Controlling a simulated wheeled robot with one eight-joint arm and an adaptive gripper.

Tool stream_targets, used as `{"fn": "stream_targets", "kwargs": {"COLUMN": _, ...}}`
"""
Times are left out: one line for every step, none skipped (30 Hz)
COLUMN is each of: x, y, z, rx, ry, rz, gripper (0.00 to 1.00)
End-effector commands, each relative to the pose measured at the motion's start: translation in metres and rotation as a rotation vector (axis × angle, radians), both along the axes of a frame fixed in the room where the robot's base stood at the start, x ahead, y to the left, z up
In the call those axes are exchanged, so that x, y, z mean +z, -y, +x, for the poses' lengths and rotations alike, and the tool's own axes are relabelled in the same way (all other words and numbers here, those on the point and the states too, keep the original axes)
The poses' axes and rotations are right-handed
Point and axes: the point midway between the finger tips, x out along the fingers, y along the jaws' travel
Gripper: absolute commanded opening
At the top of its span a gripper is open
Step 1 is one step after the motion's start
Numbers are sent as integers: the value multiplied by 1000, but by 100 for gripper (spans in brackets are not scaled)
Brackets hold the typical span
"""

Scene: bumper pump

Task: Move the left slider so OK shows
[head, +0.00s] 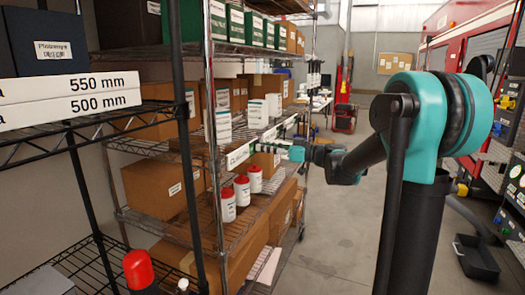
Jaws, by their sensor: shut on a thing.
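My gripper (272,148) is small and far off in the head view, at the front edge of the middle shelf of the wire rack. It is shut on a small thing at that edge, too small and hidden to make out. A white label (240,155) with dark lettering sits on the shelf edge just left of my gripper; its text is not clearly readable. I cannot make out a slider or the word OK. My teal and black arm reaches in from the right.
White bottles with red caps (228,205) stand on the shelf below my gripper. Cardboard boxes (152,187) fill the rack. A nearer rack with "550 mm" and "500 mm" labels (72,98) stands at left. A red vehicle (470,45) is at right. The grey aisle floor (335,235) is clear.

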Motion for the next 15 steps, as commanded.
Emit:
{"fn": "stream_targets", "kwargs": {"x": 0, "y": 2, "z": 5, "rx": -1, "ry": 0, "rz": 1, "gripper": 0}}
{"fn": "stream_targets", "kwargs": {"x": 0, "y": 3, "z": 6, "rx": -1, "ry": 0, "rz": 1, "gripper": 0}}
{"fn": "stream_targets", "kwargs": {"x": 0, "y": 3, "z": 7, "rx": -1, "ry": 0, "rz": 1, "gripper": 0}}
{"fn": "stream_targets", "kwargs": {"x": 0, "y": 3, "z": 7, "rx": -1, "ry": 0, "rz": 1, "gripper": 0}}
{"fn": "stream_targets", "kwargs": {"x": 0, "y": 3, "z": 7, "rx": -1, "ry": 0, "rz": 1, "gripper": 0}}
{"fn": "stream_targets", "kwargs": {"x": 0, "y": 3, "z": 7, "rx": -2, "ry": 0, "rz": 1, "gripper": 0}}
{"fn": "stream_targets", "kwargs": {"x": 0, "y": 3, "z": 7, "rx": -2, "ry": 0, "rz": 1, "gripper": 0}}
{"fn": "stream_targets", "kwargs": {"x": 0, "y": 3, "z": 7, "rx": -2, "ry": 0, "rz": 1, "gripper": 0}}
{"fn": "stream_targets", "kwargs": {"x": 0, "y": 3, "z": 7, "rx": -3, "ry": 0, "rz": 1, "gripper": 0}}
{"fn": "stream_targets", "kwargs": {"x": 0, "y": 3, "z": 7, "rx": -3, "ry": 0, "rz": 1, "gripper": 21}}
{"fn": "stream_targets", "kwargs": {"x": 0, "y": 3, "z": 7, "rx": -4, "ry": 0, "rz": 1, "gripper": 24}}
{"fn": "stream_targets", "kwargs": {"x": 0, "y": 3, "z": 7, "rx": -4, "ry": 0, "rz": 1, "gripper": 29}}
{"fn": "stream_targets", "kwargs": {"x": 0, "y": 3, "z": 7, "rx": -3, "ry": 0, "rz": 1, "gripper": 33}}
{"fn": "stream_targets", "kwargs": {"x": 0, "y": 3, "z": 7, "rx": -3, "ry": 0, "rz": 1, "gripper": 37}}
{"fn": "stream_targets", "kwargs": {"x": 0, "y": 3, "z": 7, "rx": -3, "ry": 0, "rz": 1, "gripper": 40}}
